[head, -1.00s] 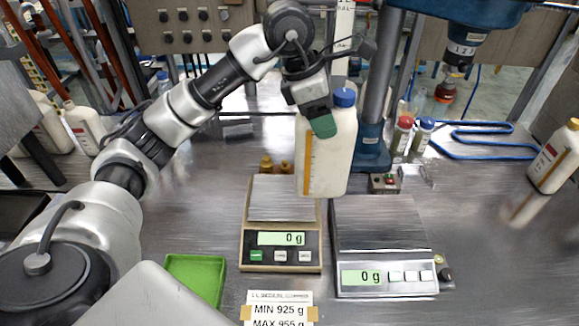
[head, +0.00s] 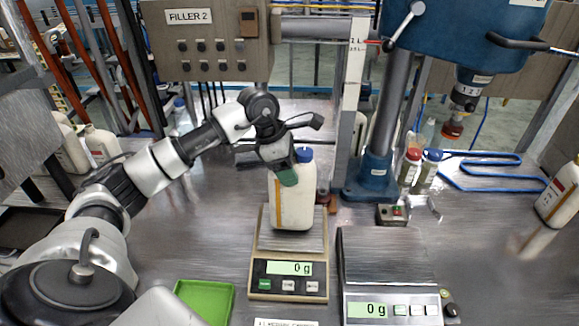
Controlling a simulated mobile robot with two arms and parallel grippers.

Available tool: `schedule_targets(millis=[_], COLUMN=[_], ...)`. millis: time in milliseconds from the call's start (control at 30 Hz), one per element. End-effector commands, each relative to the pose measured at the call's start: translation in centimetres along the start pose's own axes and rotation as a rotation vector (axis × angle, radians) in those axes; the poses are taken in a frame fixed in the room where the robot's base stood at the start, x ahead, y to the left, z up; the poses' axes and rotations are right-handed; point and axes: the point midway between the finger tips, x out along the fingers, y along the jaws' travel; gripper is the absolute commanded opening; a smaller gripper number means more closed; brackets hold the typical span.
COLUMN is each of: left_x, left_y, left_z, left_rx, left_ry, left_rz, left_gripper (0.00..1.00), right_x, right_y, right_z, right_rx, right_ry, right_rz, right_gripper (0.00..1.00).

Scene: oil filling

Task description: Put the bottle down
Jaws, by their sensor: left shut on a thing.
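The white bottle (head: 293,205) with a blue cap (head: 305,155) is upright over the rear part of the left scale (head: 289,266). My left gripper (head: 287,174) is shut on the upper part of the bottle. The bottle's base is at or just above the weighing plate; I cannot tell whether it touches. The left scale's display reads 0 g. My right gripper is out of view.
A second scale (head: 391,275), also reading 0 g, stands to the right with an empty plate. A green tray (head: 205,300) lies at the front left. A blue filler column (head: 374,178) stands behind. Another white bottle (head: 560,195) stands at the right edge.

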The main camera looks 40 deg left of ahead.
Motion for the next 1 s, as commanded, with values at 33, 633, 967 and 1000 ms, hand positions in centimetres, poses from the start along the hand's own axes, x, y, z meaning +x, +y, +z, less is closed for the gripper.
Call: schedule_targets(millis=[33, 633, 967, 1000], left_x=[0.1, 1.4, 1.3, 1.1], left_y=[0.0, 0.0, 0.0, 0.0], left_z=[0.0, -0.5, -0.5, -0.4], left_rx=[-0.001, 0.000, 0.000, 0.000], left_ry=[-0.003, -0.001, -0.001, -0.001], left_rz=[0.002, 0.001, 0.001, 0.001], left_gripper=[0.00, 0.82, 0.91, 0.91], right_x=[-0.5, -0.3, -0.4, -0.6], right_y=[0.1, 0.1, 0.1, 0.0], right_z=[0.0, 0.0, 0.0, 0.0], right_rx=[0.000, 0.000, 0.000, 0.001], right_ry=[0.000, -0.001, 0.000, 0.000], right_rz=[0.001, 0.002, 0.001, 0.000], right_gripper=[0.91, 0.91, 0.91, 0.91])
